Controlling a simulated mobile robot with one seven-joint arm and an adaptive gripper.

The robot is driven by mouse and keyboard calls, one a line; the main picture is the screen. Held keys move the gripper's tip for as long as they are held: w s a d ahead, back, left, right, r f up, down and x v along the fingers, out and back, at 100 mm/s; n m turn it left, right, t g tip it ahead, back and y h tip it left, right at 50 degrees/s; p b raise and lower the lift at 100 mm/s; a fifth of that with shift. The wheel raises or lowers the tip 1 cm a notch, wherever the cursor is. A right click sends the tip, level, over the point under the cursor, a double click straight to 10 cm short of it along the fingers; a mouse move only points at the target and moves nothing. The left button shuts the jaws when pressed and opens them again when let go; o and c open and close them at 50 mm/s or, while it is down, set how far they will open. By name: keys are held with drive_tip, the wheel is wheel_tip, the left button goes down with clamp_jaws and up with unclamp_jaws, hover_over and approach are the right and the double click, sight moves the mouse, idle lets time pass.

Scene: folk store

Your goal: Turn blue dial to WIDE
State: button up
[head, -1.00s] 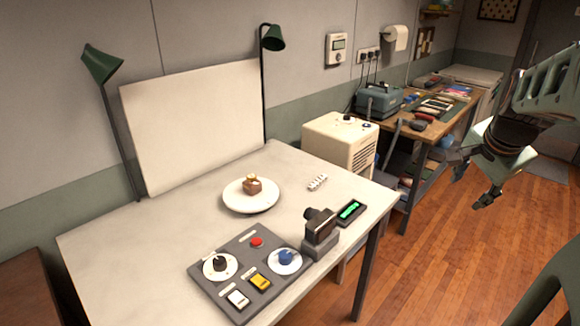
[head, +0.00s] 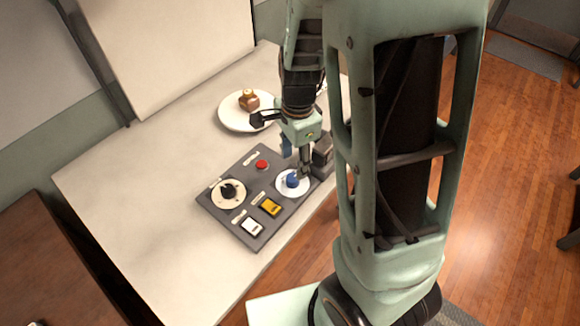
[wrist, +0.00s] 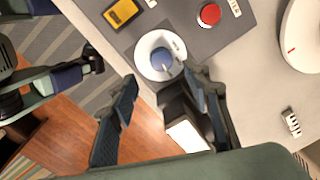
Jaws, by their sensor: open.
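The blue dial (head: 292,180) sits on a round white plate at the right side of the grey control panel (head: 240,170).
The panel also holds a black dial (head: 229,191), a red button (head: 261,164), a yellow switch (head: 270,207) and a white switch (head: 252,226). A dark camera (head: 323,150) stands right beside the blue dial, close to my gripper. A plate (head: 232,120) with food lies behind.

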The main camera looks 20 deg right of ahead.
sight(293, 178)
drive_tip(key=f, duration=0.7)
drive_tip(key=shift+w+f+b, duration=0.25)
drive_tip(key=shift+f+b, duration=0.05)
drive_tip(key=shift+b, duration=0.1)
drive_tip(key=c, duration=1.2)
drive_tip(key=shift+o, duration=0.2)
